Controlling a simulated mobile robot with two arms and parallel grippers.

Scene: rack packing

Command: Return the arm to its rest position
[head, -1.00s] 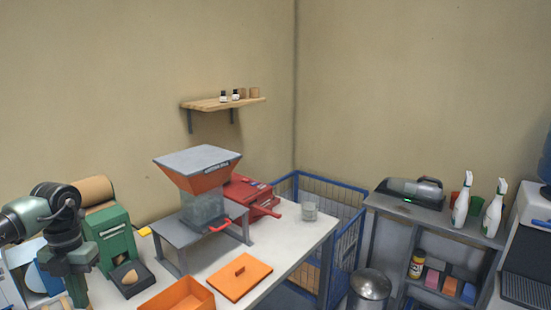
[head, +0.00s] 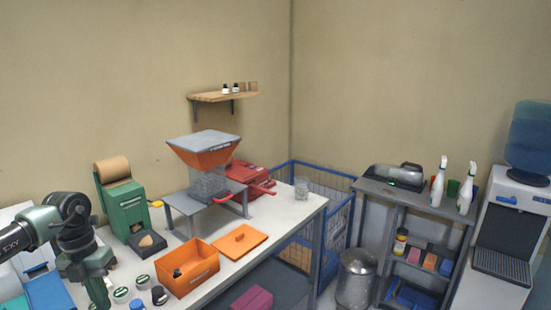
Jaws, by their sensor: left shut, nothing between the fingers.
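My left gripper (head: 97,292) shows at the lower left in the head view, at the end of my dark grey and green arm. It points down over the left part of the white table (head: 262,232) and is shut, with nothing seen in it. Several small round containers (head: 121,294) stand just right of it. An open orange box (head: 202,274) with a small dark item inside lies further right, apart from the gripper. My right gripper is not in view.
An orange lid (head: 238,241), a hopper machine (head: 204,160) on a grey stand, a red machine (head: 247,178) and a green dispenser (head: 123,203) stand on the table. A blue wire cage (head: 338,215), metal bin (head: 356,279) and grey shelf (head: 420,206) are to the right.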

